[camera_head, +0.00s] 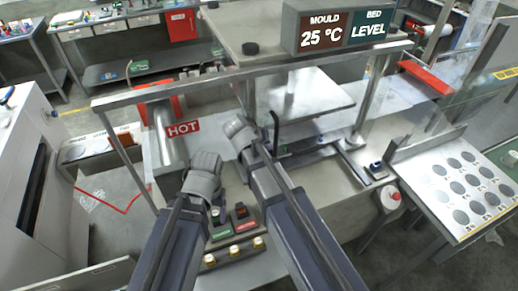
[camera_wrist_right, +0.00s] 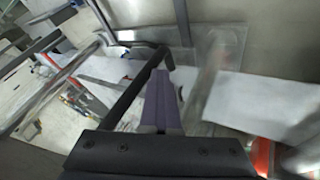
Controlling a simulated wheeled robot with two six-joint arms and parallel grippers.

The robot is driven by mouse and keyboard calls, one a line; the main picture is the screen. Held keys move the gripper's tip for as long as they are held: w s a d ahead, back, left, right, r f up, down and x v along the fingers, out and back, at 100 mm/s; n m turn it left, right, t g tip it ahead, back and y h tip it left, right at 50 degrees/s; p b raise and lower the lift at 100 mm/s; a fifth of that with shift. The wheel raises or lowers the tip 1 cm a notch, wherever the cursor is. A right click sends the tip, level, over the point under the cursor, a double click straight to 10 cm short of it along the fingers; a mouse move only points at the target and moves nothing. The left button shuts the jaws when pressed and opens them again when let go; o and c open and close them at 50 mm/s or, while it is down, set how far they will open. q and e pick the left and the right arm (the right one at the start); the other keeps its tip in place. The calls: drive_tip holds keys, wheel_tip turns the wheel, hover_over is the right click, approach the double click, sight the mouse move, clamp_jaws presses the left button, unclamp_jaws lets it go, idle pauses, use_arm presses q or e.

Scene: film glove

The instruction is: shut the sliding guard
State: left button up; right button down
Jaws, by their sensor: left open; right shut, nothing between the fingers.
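The sliding guard's metal top rail (camera_head: 250,74) runs across the front of the machine. A black bar handle (camera_head: 275,132) stands upright near the middle of the front. In the right wrist view the black bar (camera_wrist_right: 135,92) runs slantwise and bends at its top. My right gripper (camera_head: 238,128) is shut and empty; its fingers (camera_wrist_right: 160,100) lie close beside the bar, and I cannot tell if they touch it. My left gripper (camera_head: 204,164) is open and empty, lower and further left, above the control buttons. How far the clear guard stands open is hard to tell.
A red HOT sign (camera_head: 183,128) is on the left of the machine. Green and red buttons (camera_head: 240,212) sit below the grippers. A tray with grey discs (camera_head: 462,190) stands at right. A mould and bed display (camera_head: 345,28) is on top.

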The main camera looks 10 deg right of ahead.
drive_tip(key=w+d, duration=0.2)
drive_tip(key=d, duration=1.1)
drive_tip(key=w+d, duration=0.3)
drive_tip(key=d, duration=1.1)
drive_tip(key=w+d, duration=0.3)
drive_tip(key=d, duration=1.1)
drive_tip(key=shift+d+r, duration=0.1)
use_arm(q)
drive_tip(key=shift+a, duration=0.1)
wheel_tip(320, 180, up, 8)
drive_tip(key=a+p, duration=0.1)
drive_tip(key=p, duration=0.7)
drive_tip(key=shift+w+a, duration=0.15)
drive_tip(key=shift+w, duration=0.1)
use_arm(e)
drive_tip(key=s+a+r, duration=0.4)
drive_tip(key=a+r, duration=0.3)
drive_tip(key=a, duration=0.2)
drive_tip(key=shift+a+r, duration=0.15)
drive_tip(key=shift+r, duration=0.25)
